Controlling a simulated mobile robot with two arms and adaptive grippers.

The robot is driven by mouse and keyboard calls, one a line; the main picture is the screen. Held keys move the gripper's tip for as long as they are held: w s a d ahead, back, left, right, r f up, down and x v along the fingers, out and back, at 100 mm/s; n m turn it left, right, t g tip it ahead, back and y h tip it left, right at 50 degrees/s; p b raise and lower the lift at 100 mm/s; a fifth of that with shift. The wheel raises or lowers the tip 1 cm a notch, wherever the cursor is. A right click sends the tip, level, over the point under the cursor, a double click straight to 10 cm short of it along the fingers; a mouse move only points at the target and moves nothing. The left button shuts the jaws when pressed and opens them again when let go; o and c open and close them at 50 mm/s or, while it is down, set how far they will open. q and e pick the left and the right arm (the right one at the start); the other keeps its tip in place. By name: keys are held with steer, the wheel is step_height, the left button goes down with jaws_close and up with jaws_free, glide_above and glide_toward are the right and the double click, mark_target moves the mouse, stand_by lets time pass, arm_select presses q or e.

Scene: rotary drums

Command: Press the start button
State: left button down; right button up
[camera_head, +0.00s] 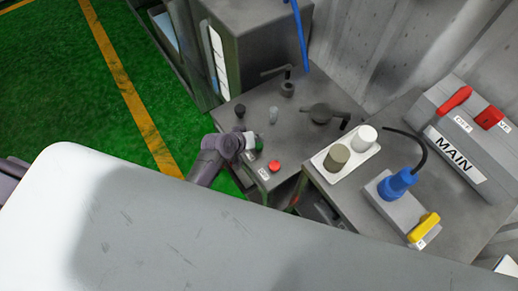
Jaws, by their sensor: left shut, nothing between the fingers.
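My left gripper (252,142) is shut and empty. It is low over the front left of the grey metal control panel (300,145), just up and left of a red button (274,166). A small dark green patch (259,148) shows right by the fingertips; it may be the start button, mostly hidden by the gripper. I cannot tell whether the fingers touch it. A small white label (264,174) is beside the red button. My right gripper is not in view.
Knobs and a dark valve handle (320,113) stand on the panel behind the gripper. To the right are a white base with two round caps (337,157), a blue plug (397,184), a yellow switch (429,222) and a grey MAIN box (462,140). A large white surface (200,235) fills the foreground.

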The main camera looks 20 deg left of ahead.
mark_target(261, 143)
arm_select(q)
steer(key=shift+f+b, duration=0.4)
steer(key=shift+f, duration=0.5)
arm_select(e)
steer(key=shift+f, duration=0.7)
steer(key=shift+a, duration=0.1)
arm_select(q)
steer(key=shift+f, duration=0.15)
steer(key=shift+f, duration=0.3)
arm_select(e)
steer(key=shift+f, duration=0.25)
arm_select(q)
steer(key=shift+f+b, duration=0.55)
steer(key=shift+b, duration=0.05)
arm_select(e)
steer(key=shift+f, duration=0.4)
arm_select(q)
steer(key=shift+r, duration=0.15)
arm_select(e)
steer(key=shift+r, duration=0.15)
arm_select(q)
steer(key=shift+r+p, duration=0.85)
steer(key=shift+p, duration=0.15)
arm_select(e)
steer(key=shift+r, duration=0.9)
